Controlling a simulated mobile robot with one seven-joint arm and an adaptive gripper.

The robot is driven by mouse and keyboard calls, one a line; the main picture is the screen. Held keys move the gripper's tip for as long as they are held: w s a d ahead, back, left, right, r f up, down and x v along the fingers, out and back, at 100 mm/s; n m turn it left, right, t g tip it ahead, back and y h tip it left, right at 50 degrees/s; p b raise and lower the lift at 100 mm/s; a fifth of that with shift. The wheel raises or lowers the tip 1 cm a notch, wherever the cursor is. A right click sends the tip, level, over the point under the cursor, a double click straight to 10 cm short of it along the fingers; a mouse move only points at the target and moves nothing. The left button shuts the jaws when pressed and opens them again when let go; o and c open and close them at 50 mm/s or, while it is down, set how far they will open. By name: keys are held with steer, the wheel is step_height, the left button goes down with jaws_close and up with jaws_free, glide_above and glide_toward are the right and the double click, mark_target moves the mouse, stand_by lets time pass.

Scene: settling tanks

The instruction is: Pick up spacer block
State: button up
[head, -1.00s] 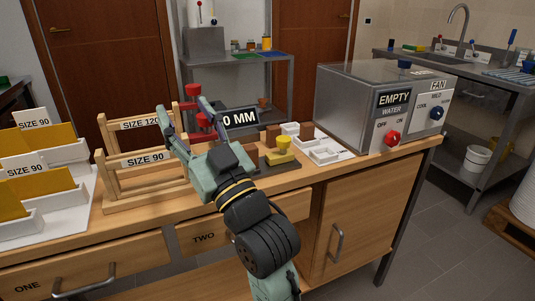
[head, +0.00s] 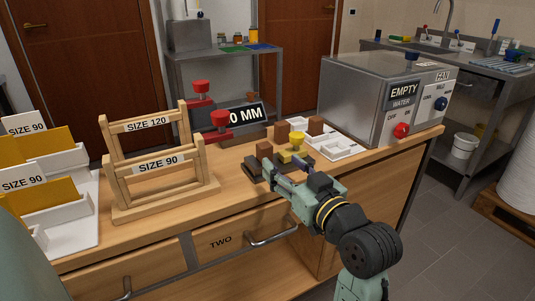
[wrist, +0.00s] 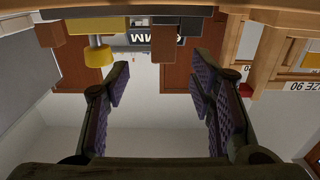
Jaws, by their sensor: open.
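Several small brown blocks stand on the wooden bench; I cannot tell for sure which is the spacer block. One brown block (head: 264,150) stands left of a yellow block (head: 285,157) with a round yellow knob (head: 297,138). Others stand behind, one brown block (head: 282,131) and another (head: 315,125). My gripper (head: 288,170) is low over the front of the bench by these pieces. In the upside-down wrist view its open fingers (wrist: 162,78) are empty, and a brown block (wrist: 163,42) shows beyond the gap between them.
Wooden racks (head: 160,170) marked SIZE 120 and SIZE 90 stand left. Red-topped clamps (head: 220,122) and a black MM sign (head: 247,115) are behind. A white compartment tray (head: 340,146) and a metal EMPTY box (head: 375,95) stand right.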

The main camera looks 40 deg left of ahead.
mark_target(267, 149)
steer(key=x, duration=0.3)
steer(key=shift+a, duration=0.15)
steer(key=a, duration=0.1)
steer(key=a+p, duration=0.1)
steer(key=w+a+r+p, duration=0.1)
steer(key=a, duration=0.1)
steer(key=shift+w, duration=0.1)
steer(key=shift+w+a+f, duration=0.15)
steer(key=shift+w+a, duration=0.15)
steer(key=shift+a, duration=0.25)
steer(key=shift+c, duration=0.4)
jaws_close()
